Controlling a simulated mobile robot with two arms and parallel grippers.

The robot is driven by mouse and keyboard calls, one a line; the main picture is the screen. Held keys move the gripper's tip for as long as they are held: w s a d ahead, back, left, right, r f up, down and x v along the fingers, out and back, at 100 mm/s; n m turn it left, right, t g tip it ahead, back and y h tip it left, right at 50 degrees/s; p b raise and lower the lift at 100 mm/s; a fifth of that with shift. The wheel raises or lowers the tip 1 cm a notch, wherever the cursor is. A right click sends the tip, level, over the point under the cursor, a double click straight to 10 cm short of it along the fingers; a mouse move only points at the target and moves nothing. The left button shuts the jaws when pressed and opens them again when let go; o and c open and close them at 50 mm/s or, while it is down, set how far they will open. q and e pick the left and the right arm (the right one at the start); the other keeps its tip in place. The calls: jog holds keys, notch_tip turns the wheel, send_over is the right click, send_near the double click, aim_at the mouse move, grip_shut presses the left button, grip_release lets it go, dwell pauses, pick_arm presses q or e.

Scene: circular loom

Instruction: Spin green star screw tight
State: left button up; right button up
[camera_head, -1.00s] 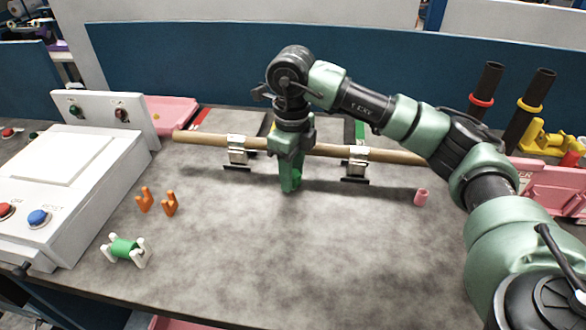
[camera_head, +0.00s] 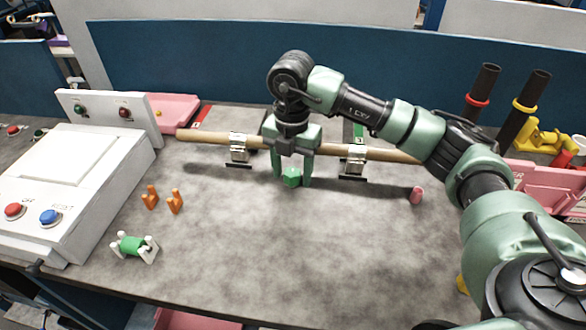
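The green star screw (camera_head: 292,178) is low in front of the wooden rod, near the middle of the table. My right gripper (camera_head: 292,180) points down over it, with its two green fingers spread on either side. The screw sits between the fingertips, and a gap seems to show beside it. What the screw sits in or on is hidden. My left gripper is not in view.
A wooden rod (camera_head: 205,137) runs across two metal clamps (camera_head: 238,150) behind the screw. Orange pieces (camera_head: 174,201), a green-and-white piece (camera_head: 132,245) and a white control box (camera_head: 75,190) are at left. A small pink piece (camera_head: 416,196) lies right. The front table is clear.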

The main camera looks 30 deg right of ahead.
aim_at(292, 172)
notch_tip(292, 172, up, 7)
jog(key=p, duration=0.5)
jog(key=shift+r, duration=0.1)
dwell(0.3)
